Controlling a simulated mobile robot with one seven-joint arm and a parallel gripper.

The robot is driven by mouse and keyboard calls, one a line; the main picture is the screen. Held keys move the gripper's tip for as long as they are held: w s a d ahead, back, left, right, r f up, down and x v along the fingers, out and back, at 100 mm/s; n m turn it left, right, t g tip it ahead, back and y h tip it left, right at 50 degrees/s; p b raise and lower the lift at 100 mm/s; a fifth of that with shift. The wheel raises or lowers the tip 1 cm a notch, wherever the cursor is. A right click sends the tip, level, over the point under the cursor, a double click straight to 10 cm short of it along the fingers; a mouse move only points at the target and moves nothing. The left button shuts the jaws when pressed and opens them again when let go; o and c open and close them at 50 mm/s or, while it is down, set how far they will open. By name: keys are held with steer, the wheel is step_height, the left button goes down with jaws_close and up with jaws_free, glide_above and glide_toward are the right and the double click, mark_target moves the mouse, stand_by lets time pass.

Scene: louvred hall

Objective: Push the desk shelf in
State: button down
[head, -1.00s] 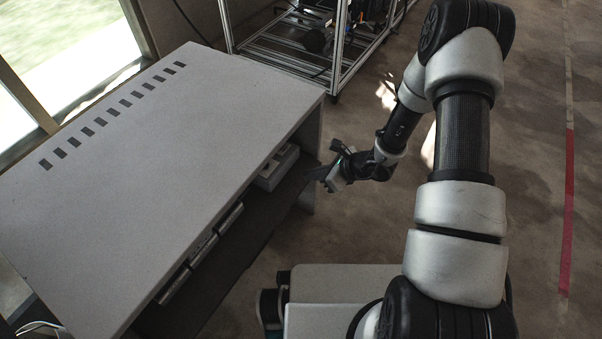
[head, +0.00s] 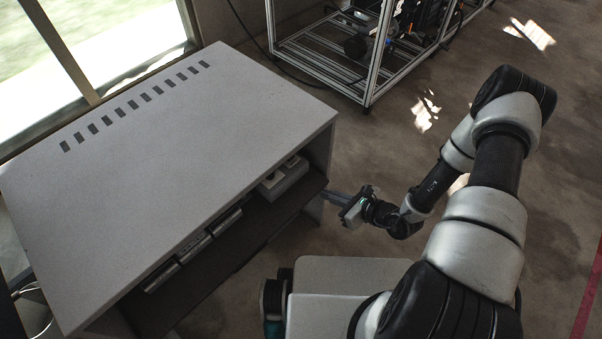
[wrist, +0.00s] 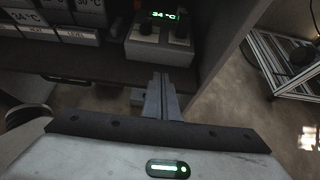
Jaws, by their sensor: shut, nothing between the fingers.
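The desk (head: 170,170) has a pale grey top with a row of dark slots along its back. Its dark shelf (head: 245,232) shows below the top's front edge and carries several devices. The shelf (wrist: 105,72) also crosses the upper part of the wrist view. My gripper (head: 332,194) is at the right end of the shelf's front edge, pointing at it. In the wrist view its fingers (wrist: 161,88) are together and empty, overlapping the shelf edge below a device with a green 34 °C display. I cannot tell whether they touch the shelf.
A light device (head: 284,178) with knobs sits at the shelf's right end. A metal-framed rack (head: 370,75) stands behind on the right. A window (head: 110,40) is at the back left. Brown floor (head: 430,125) is clear right of the desk.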

steer(key=b, duration=0.3)
glide_toward(284, 171)
steer(key=f, duration=0.1)
steer(key=s+d+f, duration=0.1)
steer(key=f, duration=0.2)
steer(key=shift+s+d, duration=0.15)
steer(key=shift+d, duration=0.1)
steer(key=shift+w+a+r, duration=0.15)
steer(key=shift+w+a, duration=0.7)
steer(key=shift+a, duration=0.05)
steer(key=shift+w+a, duration=0.4)
steer(key=shift+a, duration=0.05)
steer(key=w+a, duration=0.3)
steer(key=shift+a, duration=0.25)
steer(key=shift+w+a+r, duration=0.15)
steer(key=shift+w+a, duration=0.05)
